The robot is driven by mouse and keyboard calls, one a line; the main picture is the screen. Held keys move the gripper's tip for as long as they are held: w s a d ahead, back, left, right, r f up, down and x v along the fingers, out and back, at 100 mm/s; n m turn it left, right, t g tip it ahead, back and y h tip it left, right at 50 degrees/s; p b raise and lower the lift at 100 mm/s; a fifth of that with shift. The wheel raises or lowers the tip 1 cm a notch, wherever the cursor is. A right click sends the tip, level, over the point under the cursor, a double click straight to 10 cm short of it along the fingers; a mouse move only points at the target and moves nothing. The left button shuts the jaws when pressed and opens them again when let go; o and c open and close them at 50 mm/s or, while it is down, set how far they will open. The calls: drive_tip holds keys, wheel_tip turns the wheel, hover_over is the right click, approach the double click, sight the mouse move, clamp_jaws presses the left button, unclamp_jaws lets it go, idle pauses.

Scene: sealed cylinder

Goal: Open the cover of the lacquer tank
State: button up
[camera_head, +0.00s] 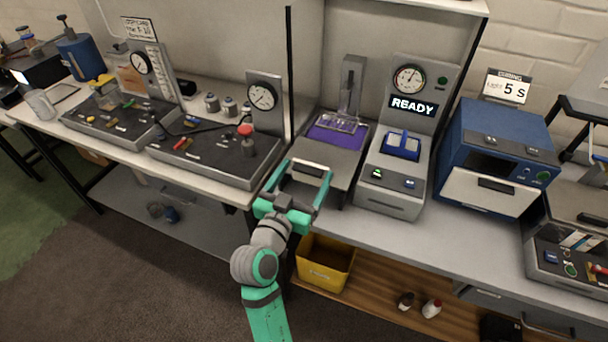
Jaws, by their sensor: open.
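A grey unit that looks like the lacquer tank (345,160) stands on the bench in the middle. Its front part is a flat grey lid-like cover (325,149), with a pale bar handle near the front edge. Behind it lies a purple surface (338,135) with a clear holder below an upright grey post. No label naming the tank is readable. My gripper (308,168) is open at the unit's front edge, its two teal fingers spread on either side of the handle. Whether the fingers touch it cannot be told.
To the right stand a grey machine reading READY (400,150) with a blue block, and a blue oven-like box (498,150). To the left are dark trays with gauges (215,150) and a black upright post (290,70). A yellow bin (326,268) sits on the shelf below.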

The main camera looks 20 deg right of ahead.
drive_tip(key=v, duration=1.1)
idle(0.3)
drive_tip(key=s+a+f+n+t+y, duration=0.1)
drive_tip(key=s+a+f+n+y, duration=0.35)
drive_tip(key=f, duration=0.45)
drive_tip(key=s+a+f+n+t+y, duration=0.1)
drive_tip(key=s+a+f+n+y, duration=0.35)
drive_tip(key=f, duration=0.35)
drive_tip(key=s+a+y, duration=0.1)
drive_tip(key=s+a, duration=0.1)
drive_tip(key=s, duration=0.8)
drive_tip(key=s+a+f+y, duration=0.1)
drive_tip(key=s+y, duration=0.1)
drive_tip(key=s, duration=0.8)
drive_tip(key=shift+s+a+y, duration=0.3)
drive_tip(key=shift+a, duration=0.05)
